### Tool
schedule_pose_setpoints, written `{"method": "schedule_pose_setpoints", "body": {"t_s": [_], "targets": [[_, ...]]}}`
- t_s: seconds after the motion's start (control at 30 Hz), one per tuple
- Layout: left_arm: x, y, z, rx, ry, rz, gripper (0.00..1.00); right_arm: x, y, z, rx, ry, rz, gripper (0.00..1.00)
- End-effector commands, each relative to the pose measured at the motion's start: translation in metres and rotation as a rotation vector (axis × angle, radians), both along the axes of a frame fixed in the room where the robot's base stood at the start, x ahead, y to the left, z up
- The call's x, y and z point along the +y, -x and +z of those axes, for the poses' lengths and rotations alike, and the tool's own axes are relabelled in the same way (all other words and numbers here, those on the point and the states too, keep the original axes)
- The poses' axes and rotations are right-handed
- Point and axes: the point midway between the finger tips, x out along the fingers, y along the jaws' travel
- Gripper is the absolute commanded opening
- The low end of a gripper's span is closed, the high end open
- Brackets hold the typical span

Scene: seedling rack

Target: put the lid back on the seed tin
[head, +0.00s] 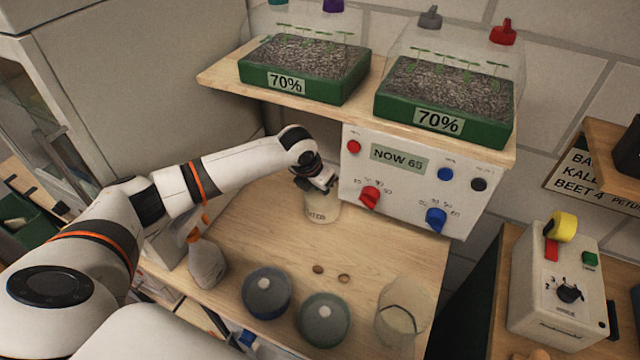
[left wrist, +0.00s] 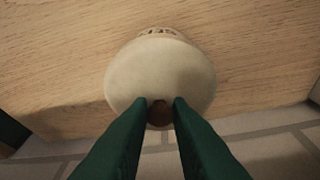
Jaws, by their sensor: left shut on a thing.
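The cream seed tin (head: 322,211) stands on the wooden bench below the control panel, with dark lettering on its side. My left gripper (head: 318,186) is directly above it, pointing down. In the left wrist view the green fingers (left wrist: 160,103) are shut on the brown knob (left wrist: 160,115) of a round cream lid (left wrist: 160,72). The lid covers most of the tin; only a lettered strip of the tin (left wrist: 158,32) shows past its edge. I cannot tell whether the lid rests on the rim or hangs just above it. My right gripper is not in view.
The control panel (head: 415,185) stands close behind the tin, under a shelf with two seedling trays (head: 302,86). A spray bottle (head: 207,263), two round pots (head: 266,293), a clear jar (head: 403,315) and two small brown discs (head: 318,269) occupy the front bench.

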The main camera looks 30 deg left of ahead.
Motion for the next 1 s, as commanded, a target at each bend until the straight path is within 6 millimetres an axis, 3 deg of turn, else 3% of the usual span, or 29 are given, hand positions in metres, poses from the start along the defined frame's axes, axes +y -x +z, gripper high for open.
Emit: {"method": "schedule_pose_setpoints", "body": {"t_s": [1.0], "targets": [[0.0001, 0.0002, -0.0005, 0.001, 0.0, 0.0, 0.0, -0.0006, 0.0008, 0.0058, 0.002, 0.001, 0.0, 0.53]]}}
